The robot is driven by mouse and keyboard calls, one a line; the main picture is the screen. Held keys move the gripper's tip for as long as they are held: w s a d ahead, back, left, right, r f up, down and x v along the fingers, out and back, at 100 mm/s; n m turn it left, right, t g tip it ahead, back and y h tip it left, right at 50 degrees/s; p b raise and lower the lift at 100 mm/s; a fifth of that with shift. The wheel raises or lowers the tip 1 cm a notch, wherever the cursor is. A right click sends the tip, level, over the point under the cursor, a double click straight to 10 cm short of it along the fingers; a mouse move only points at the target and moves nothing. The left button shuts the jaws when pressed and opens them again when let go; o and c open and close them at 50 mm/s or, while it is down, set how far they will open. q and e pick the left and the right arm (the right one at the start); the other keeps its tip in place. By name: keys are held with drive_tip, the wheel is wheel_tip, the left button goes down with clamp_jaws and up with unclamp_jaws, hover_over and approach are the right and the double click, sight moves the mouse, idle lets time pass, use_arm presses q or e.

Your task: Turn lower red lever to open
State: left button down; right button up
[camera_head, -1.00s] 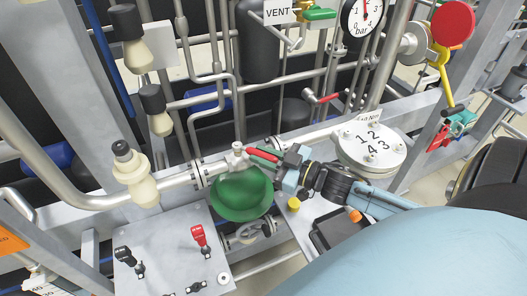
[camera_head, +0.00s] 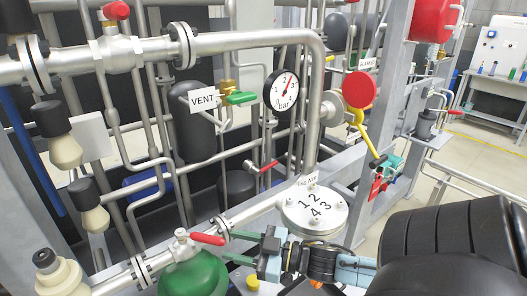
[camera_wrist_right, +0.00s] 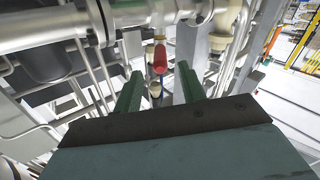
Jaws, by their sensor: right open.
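The lower red lever (camera_head: 207,239) sits on a valve (camera_head: 182,245) in the lower pipe, above a green round body (camera_head: 195,275). In the head view it points right, roughly along the pipe. My right gripper (camera_head: 229,245) is open just right of the lever's free end, its two green fingers pointing left. In the right wrist view the lever (camera_wrist_right: 160,60) shows end-on, between and just beyond the open fingertips (camera_wrist_right: 160,72). No contact is visible. My left gripper is out of view.
A round plate numbered 1 to 4 (camera_head: 314,211) stands close behind my right gripper. Another small red lever (camera_head: 269,166) and a pressure gauge (camera_head: 281,89) are further back. An upper valve with a red handle (camera_head: 116,10) sits on the thick pipe (camera_head: 230,42).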

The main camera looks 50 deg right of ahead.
drive_tip(key=v, duration=0.6)
drive_tip(key=shift+s+d, duration=0.1)
drive_tip(key=shift+s, duration=0.05)
